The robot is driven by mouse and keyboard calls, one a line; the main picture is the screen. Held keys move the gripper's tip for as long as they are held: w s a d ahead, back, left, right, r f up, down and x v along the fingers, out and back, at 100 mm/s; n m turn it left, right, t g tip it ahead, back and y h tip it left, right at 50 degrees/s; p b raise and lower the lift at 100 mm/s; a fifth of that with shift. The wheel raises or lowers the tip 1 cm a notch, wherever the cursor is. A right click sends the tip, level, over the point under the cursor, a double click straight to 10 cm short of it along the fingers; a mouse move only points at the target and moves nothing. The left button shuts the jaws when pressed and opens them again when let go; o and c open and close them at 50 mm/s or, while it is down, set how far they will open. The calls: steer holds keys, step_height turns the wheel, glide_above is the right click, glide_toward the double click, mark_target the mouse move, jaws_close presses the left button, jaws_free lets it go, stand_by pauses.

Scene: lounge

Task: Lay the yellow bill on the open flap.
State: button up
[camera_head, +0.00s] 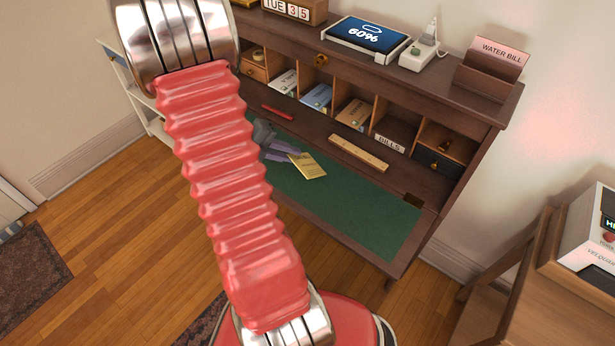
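The yellow bill (307,165) shows over the green writing surface of the open flap (370,215), just right of my arm. My gripper (290,154) has grey and purple parts and reaches out from behind my red arm. Its fingertips meet the left edge of the bill. The view is too small to tell whether the fingers are closed on it or apart, or whether the bill rests on the flap or is slightly above it. The flap's left part is hidden behind my arm.
Behind the flap, desk pigeonholes hold papers, with a "BILLS" label (389,143) on one. A wooden ruler-like strip (358,153) and a red stick (277,113) lie before them. A "WATER BILL" holder (493,70) stands on top. The flap's right part is clear.

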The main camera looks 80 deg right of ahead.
stand_by(0.4)
step_height(320, 180, up, 8)
steer(key=w+a, duration=0.1)
steer(key=shift+w+a, duration=0.2)
steer(key=shift+w, duration=0.15)
stand_by(0.7)
